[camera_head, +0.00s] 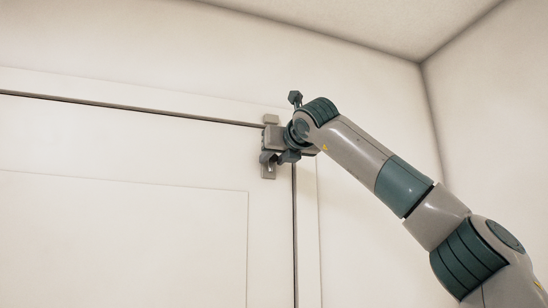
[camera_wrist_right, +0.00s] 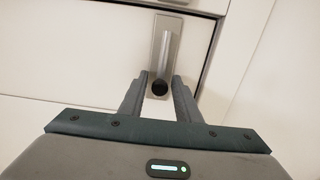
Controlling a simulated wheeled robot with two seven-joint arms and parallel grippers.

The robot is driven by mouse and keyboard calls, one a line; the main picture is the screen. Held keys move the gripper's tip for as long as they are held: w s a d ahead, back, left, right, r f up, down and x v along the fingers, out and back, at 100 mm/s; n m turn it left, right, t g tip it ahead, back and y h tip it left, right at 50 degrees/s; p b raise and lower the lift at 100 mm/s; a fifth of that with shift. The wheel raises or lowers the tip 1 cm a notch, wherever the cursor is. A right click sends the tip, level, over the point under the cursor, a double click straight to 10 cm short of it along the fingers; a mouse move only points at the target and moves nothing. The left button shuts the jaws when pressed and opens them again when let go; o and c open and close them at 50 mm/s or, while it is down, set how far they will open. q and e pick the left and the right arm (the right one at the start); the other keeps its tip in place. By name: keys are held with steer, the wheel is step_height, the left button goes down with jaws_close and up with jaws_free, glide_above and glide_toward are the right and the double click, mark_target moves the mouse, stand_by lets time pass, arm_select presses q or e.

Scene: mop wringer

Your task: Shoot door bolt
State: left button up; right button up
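The door bolt is a grey metal plate (camera_head: 269,172) near the top right corner of the white door (camera_head: 120,150), mostly hidden behind my right gripper. In the right wrist view the bolt (camera_wrist_right: 168,45) shows as an upright plate with a rod and a dark round knob (camera_wrist_right: 159,88) at its lower end. My right gripper (camera_wrist_right: 160,78) has its fingers apart, one on each side of the knob; I cannot tell whether they touch it. A small grey keeper (camera_head: 271,118) sits above the door's top edge, apart from the plate. My left gripper is not in view.
The white door frame (camera_head: 307,230) runs down the door's right side, with a dark gap between them. A bare wall (camera_head: 500,120) and the ceiling (camera_head: 400,25) close the corner at the right. The space left of the bolt is clear.

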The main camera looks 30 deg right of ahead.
jaws_close()
steer(key=shift+r+p, duration=0.75)
steer(key=shift+r, duration=1.05)
steer(key=shift+s+r, duration=0.1)
steer(key=shift+r, duration=0.25)
steer(key=shift+o, duration=1.5)
jaws_free()
steer(key=shift+f, duration=0.1)
